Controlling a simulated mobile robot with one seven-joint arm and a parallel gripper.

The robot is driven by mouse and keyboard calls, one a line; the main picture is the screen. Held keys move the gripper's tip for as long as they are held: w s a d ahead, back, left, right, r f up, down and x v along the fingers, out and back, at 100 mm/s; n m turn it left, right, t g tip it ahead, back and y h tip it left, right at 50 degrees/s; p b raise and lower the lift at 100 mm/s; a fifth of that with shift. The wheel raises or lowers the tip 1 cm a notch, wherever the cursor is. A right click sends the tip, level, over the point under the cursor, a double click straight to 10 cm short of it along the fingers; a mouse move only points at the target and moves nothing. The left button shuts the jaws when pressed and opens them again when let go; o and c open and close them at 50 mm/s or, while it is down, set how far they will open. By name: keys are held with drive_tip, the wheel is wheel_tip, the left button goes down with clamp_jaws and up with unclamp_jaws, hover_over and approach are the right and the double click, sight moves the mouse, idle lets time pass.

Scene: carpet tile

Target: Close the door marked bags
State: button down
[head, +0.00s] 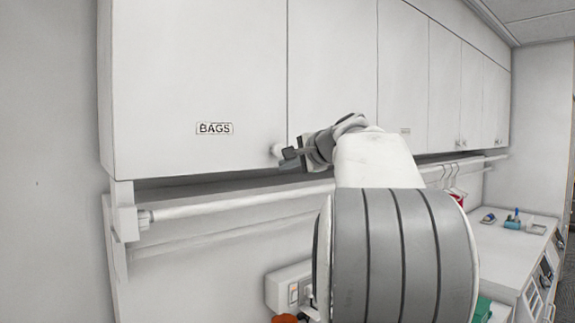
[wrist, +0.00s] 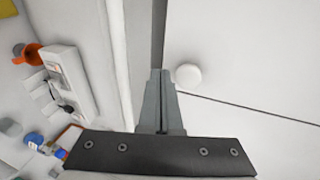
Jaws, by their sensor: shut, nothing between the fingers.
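The white cabinet door marked BAGS (head: 200,80) is the leftmost in a row of wall cupboards. It looks flush with its neighbour, with only a thin seam between them. Its label (head: 214,128) is low on the door. Its round white knob (head: 277,150) is at the lower right corner and also shows in the wrist view (wrist: 188,76). My gripper (head: 288,156) is shut and empty, close beside the knob at the door's lower edge. In the wrist view its fingertips (wrist: 161,74) are together, just left of the knob. Whether they touch the door I cannot tell.
A white rail (head: 230,205) runs below the cupboards, with hangers (head: 449,178) at its right. A white counter (head: 510,240) with small items stands at the lower right. A wall box (head: 290,285) is below the rail. Bare wall (head: 45,150) is at left.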

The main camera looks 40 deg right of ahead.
drive_tip(key=b+v, duration=0.2)
drive_tip(key=v, duration=0.8)
drive_tip(key=shift+s+d, duration=0.35)
drive_tip(key=shift+d, duration=0.15)
